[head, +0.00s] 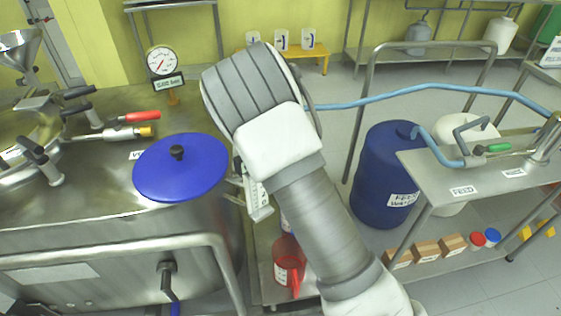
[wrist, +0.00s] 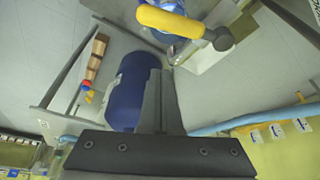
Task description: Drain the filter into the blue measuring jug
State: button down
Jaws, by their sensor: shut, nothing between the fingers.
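My gripper (wrist: 160,78) is shut and empty in the wrist view, its fingers pressed together. In the head view my forearm and wrist fill the middle and hide the fingers. A large steel vessel (head: 95,228) with a blue lid (head: 180,168) stands at left; I cannot tell whether it is the filter. A valve handle (head: 169,283) with a blue end shows low on its front. A red jug (head: 288,264) stands on a low shelf beside my arm. Part of that shelf is hidden behind my arm.
A blue drum (head: 385,180) stands right of my arm, also in the wrist view (wrist: 126,92). A steel bench (head: 490,190) with a blue hose (head: 400,92) is at right, with boxes (head: 426,250) below. A pressure gauge (head: 162,62) rises behind the lid. Open floor lies behind the drum.

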jog(key=p+v, duration=0.1)
jog(key=v, duration=0.6)
jog(key=w+d+f+n+g+y+b, duration=0.15)
jog(key=d+f+n+y+b, duration=0.35)
jog(key=d+n+y, duration=0.95)
jog(key=a+f+n+h+b, duration=0.1)
jog(key=a+f+h, duration=0.3)
jog(key=a+f, duration=0.4)
jog(key=shift+s+a+n, duration=0.3)
jog(key=shift+a+n, duration=0.55)
jog(key=shift+a, duration=1.05)
